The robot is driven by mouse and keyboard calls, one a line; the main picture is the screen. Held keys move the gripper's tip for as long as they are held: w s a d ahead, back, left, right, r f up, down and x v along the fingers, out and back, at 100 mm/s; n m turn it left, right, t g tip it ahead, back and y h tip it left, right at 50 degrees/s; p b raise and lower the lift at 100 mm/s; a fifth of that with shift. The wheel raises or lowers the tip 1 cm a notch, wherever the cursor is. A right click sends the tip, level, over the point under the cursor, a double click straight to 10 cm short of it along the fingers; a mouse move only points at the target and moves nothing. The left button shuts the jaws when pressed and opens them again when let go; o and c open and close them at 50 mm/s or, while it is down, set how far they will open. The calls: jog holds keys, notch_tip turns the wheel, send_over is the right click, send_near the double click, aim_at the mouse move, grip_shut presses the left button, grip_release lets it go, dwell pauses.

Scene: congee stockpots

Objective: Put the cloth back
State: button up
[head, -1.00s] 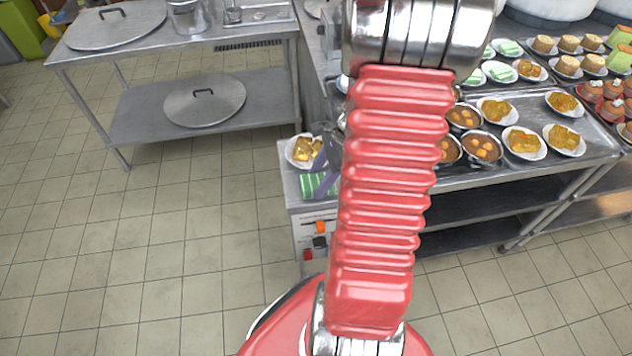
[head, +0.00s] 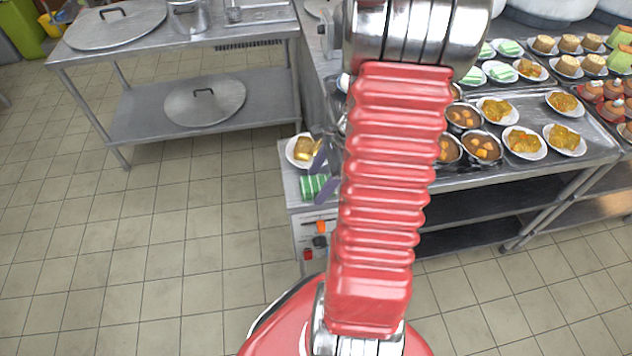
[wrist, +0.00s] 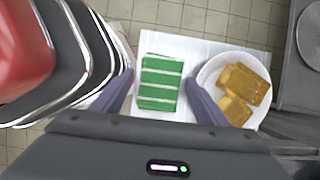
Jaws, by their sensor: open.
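The cloth (wrist: 161,84) is green with white stripes and lies folded on a light counter top (wrist: 190,45). In the head view the cloth (head: 311,187) sits at the near left part of that small counter, partly hidden by a finger. In the wrist view my gripper (wrist: 165,98) is open, with one dark finger to the left of the cloth and the other to its right, between cloth and plate. No contact with the cloth shows. In the head view my gripper (head: 322,172) is mostly hidden behind my red arm.
A white plate with golden-brown food (wrist: 240,88) stands close to the right finger. Switches (head: 319,240) are on the counter's front. A steel table with dishes (head: 600,155) stands to the right, and another steel table (head: 200,50) to the left. The tiled floor at left is clear.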

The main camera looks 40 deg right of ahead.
jog(key=shift+r, duration=0.1)
jog(key=v, duration=1.2)
dwell(0.4)
jog(key=shift+w+a, duration=0.1)
jog(key=shift+a, duration=0.05)
jog(key=a+r+n+t+h, duration=0.1)
jog(key=a+r+n, duration=0.3)
jog(key=a+n, duration=0.4)
jog(key=s+a+r+n+t+h, duration=0.1)
jog(key=a+r+n, duration=0.3)
jog(key=a+n, duration=0.4)
jog(key=a+r+n+t+h, duration=0.1)
jog(key=a+r+n, duration=0.4)
jog(key=a+n, duration=0.3)
jog(key=a, duration=0.4)
jog(key=shift+s+n+h, duration=0.2)
jog(key=shift+n+h, duration=0.2)
